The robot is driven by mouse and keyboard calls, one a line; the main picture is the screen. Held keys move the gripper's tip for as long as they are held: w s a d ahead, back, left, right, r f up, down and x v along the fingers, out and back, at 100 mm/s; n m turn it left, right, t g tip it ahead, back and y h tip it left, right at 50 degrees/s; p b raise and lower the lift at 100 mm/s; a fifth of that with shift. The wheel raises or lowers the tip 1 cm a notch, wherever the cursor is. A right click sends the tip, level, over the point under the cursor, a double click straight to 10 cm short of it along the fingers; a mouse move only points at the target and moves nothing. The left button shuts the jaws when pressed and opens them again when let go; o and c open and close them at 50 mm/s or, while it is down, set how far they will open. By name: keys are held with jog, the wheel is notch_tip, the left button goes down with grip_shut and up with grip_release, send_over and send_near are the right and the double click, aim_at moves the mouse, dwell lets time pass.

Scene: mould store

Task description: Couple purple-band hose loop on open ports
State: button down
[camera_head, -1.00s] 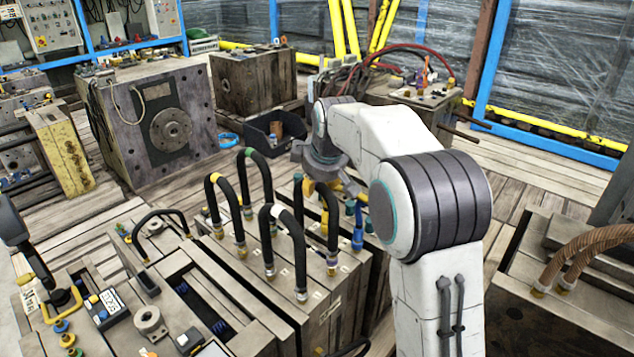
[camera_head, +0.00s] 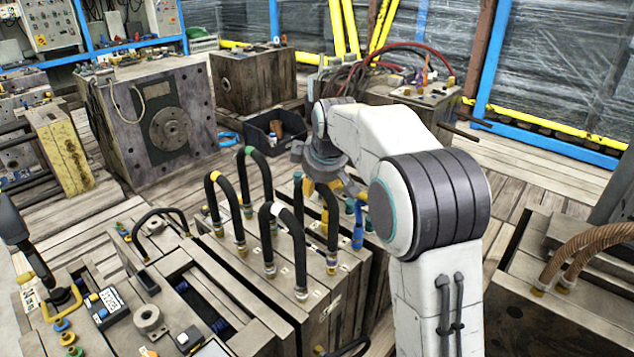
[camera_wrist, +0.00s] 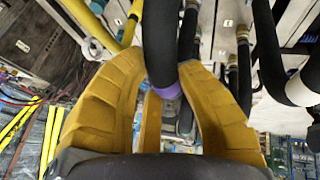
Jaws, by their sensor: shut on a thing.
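My gripper (camera_head: 325,190) is shut on a black hose loop with a purple band (camera_wrist: 172,92). In the wrist view its yellow fingers close around the hose at the band. In the head view the held hose (camera_head: 332,222) stands upright over the right part of the mould block (camera_head: 318,308), its lower end close to the block's top. I cannot tell whether its ends are seated. The open ports are not clearly visible; the gripper and hoses cover that area.
Black loops with a white band (camera_head: 276,210), a yellow band (camera_head: 213,178) and a green band (camera_head: 250,152) stand close on the left. Blue fittings (camera_head: 358,228) are just right of the held hose. Brown hoses (camera_head: 575,258) are on a block at far right.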

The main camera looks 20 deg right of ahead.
jog(key=shift+f+b, duration=0.75)
jog(key=shift+f, duration=0.45)
dwell(1.9)
dwell(0.5)
jog(key=c, duration=1.1)
grip_release()
jog(key=shift+w+d, duration=0.1)
jog(key=shift+w, duration=0.05)
jog(key=shift+c, duration=0.2)
jog(key=o, duration=0.3)
jog(key=shift+f, duration=0.1)
jog(key=v, duration=1.2)
